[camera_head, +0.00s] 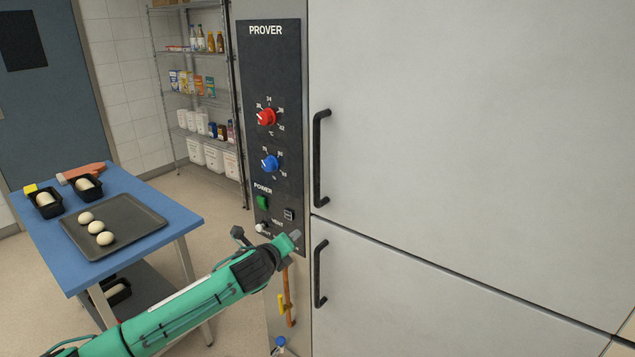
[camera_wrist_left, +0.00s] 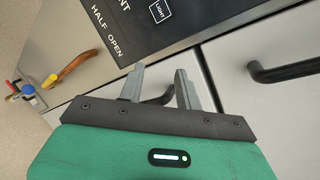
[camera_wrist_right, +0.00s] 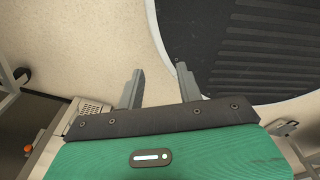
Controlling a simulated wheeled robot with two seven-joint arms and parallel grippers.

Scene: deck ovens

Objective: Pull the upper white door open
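The upper white door (camera_head: 460,120) of the prover is closed, with a black vertical bar handle (camera_head: 320,158) at its left edge. The lower white door (camera_head: 420,300) below it has its own black handle (camera_head: 318,273). My left gripper (camera_head: 296,237) is in front of the lower part of the control panel, left of and below the upper handle. It touches neither handle. In the left wrist view its fingers (camera_wrist_left: 158,88) are apart with nothing between them; a handle (camera_wrist_left: 285,68) shows to their right. My right gripper (camera_wrist_right: 158,85) is open and empty over the floor, outside the head view.
The dark prover panel (camera_head: 270,100) has red and blue knobs and switches. A blue table (camera_head: 175,198) with a tray (camera_head: 125,240) of dough balls stands at left. A wire shelf (camera_head: 195,85) stands behind.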

